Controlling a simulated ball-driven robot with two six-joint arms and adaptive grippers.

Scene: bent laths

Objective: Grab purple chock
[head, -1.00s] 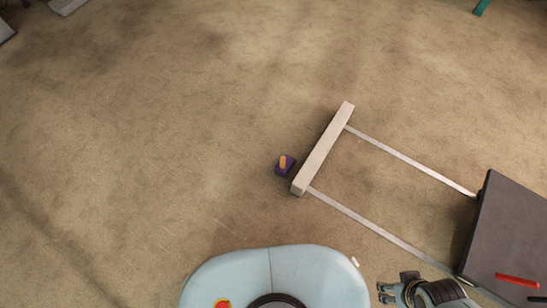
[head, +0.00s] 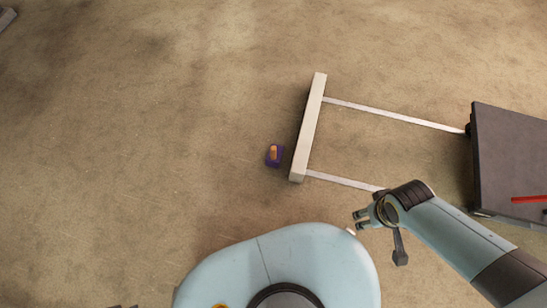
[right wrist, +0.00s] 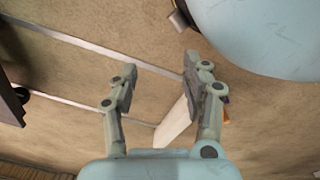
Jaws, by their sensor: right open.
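The purple chock (head: 274,160) is a small block with an orange peg on top. It lies on the floor just left of the lower end of a pale beam in the head view. My right gripper (head: 358,219) is open and empty, to the right of and below the chock, apart from it. In the right wrist view its two fingers (right wrist: 162,90) are spread. A bit of orange (right wrist: 226,116) shows there behind the right finger, mostly hidden. In the head view only small dark tips at the bottom edge may belong to my left arm; its jaws cannot be made out.
The pale beam (head: 308,130) stands beside the chock, with two thin laths (head: 395,115) running right from it to a dark table (head: 510,150) bearing a red item (head: 530,199). The floor left of the chock is clear.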

